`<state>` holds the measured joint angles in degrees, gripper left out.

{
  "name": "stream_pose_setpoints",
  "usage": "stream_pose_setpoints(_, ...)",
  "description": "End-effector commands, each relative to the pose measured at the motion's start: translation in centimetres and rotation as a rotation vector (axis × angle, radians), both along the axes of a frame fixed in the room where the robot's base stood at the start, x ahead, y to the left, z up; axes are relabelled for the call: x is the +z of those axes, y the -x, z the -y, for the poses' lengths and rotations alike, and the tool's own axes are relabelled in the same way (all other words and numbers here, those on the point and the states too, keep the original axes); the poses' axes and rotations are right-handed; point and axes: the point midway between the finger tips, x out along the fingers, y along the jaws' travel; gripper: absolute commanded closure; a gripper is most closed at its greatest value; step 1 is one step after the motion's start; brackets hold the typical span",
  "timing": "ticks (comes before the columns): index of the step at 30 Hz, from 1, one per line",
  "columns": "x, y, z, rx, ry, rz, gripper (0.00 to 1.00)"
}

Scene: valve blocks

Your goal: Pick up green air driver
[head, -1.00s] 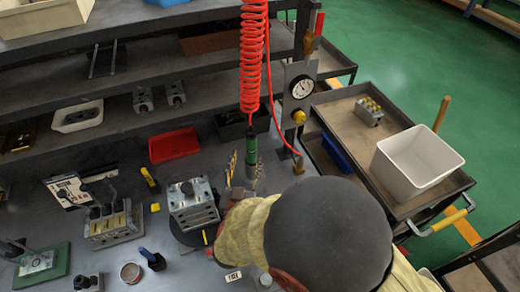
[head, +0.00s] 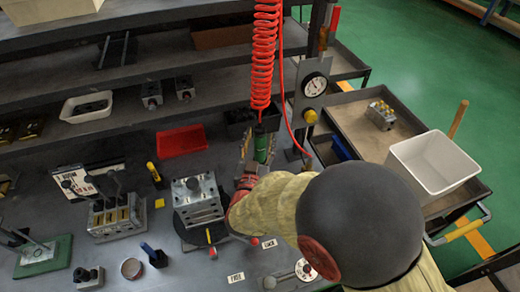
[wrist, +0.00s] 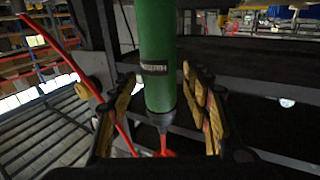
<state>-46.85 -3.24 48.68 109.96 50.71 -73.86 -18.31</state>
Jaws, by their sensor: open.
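The green air driver (head: 262,146) hangs upright from a red coiled hose above the bench. A gap shows between the driver and each finger. My arm hides the driver's lower part in the head view.
The red coiled hose (head: 267,60) hangs above the driver, and a pressure gauge (head: 315,85) stands to its right. A metal valve block (head: 196,197) sits left of my gripper. A red tray (head: 181,141) lies further left. A white bin (head: 434,163) stands on the cart at right.

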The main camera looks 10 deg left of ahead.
Motion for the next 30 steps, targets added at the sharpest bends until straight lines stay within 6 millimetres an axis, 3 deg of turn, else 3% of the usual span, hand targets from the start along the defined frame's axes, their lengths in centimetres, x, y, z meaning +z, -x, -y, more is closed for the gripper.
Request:
stream_pose_setpoints(2, 0.02, 0.02, -0.01, 0.000, 0.000, 0.000, 0.52)
stream_pose_setpoints(27, -0.02, 0.05, -0.01, 0.000, 0.000, -0.001, 0.99)
stream_pose_setpoints(30, -0.02, 0.05, -0.01, 0.000, 0.000, -0.001, 1.00)
